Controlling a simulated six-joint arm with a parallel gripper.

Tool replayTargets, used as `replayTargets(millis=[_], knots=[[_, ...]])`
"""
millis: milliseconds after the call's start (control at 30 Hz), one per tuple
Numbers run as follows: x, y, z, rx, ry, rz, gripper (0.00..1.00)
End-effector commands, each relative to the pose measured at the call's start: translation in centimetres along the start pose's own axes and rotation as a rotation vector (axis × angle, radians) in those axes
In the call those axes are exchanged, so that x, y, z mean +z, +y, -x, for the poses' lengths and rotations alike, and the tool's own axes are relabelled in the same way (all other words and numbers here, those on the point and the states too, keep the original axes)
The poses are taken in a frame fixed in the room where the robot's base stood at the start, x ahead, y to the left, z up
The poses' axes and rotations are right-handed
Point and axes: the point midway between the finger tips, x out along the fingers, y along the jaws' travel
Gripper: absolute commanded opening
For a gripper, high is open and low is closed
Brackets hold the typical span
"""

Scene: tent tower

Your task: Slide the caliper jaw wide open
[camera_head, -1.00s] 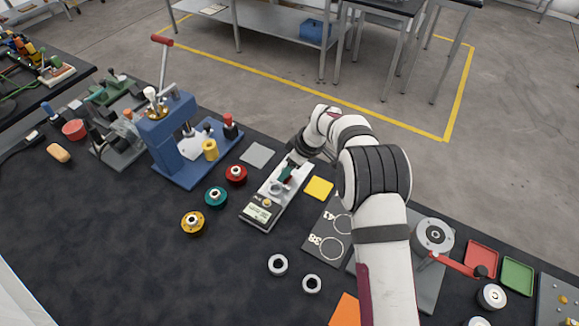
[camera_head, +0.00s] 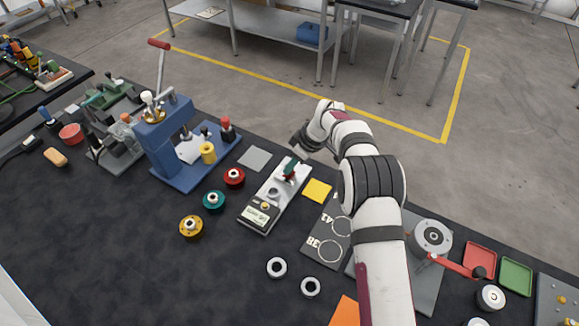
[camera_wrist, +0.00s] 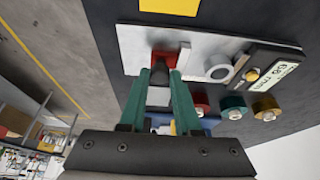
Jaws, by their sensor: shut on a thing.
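The caliper is a pale flat plate (camera_head: 270,207) on the dark bench. It has a display (camera_head: 258,216) at its near end, and a grey ring (camera_head: 273,194) on it. In the wrist view the display (camera_wrist: 275,72) and the ring (camera_wrist: 218,69) lie right of the red jaw (camera_wrist: 171,56). A dark knob (camera_wrist: 159,73) stands at the jaw. My gripper (camera_head: 290,168) is at the caliper's far end. Its green fingers (camera_wrist: 160,80) are shut on the knob, which is partly hidden between them. The display digits are too small to read surely.
Red (camera_head: 234,178), teal (camera_head: 214,201) and yellow (camera_head: 191,227) spools stand left of the caliper. A blue press (camera_head: 170,140) is farther left. A yellow square (camera_head: 317,190) lies close on the right. The bench's far edge is just behind the caliper.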

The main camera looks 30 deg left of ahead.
Motion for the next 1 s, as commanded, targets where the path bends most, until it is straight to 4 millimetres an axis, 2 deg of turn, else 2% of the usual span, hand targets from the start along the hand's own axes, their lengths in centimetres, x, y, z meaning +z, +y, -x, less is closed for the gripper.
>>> replayTargets(millis=[167, 200, 333, 600, 700, 767, 1000], knots=[[-0.1, 0.0, 0.0, 0.000, 0.001, 0.000, 0.00], [-0.1, 0.0, 0.0, 0.000, 0.001, 0.000, 0.39], [0.0, 0.0, 0.0, 0.000, 0.000, 0.000, 0.62], [0.0, 0.0, 0.1, 0.000, 0.000, 0.000, 0.62], [0.0, 0.0, 0.9, 0.000, 0.000, -0.001, 0.62], [-0.1, 0.1, 2.2, 0.003, 0.001, -0.001, 0.62], [-0.1, 0.1, 9.8, 0.004, 0.003, -0.001, 0.62]])
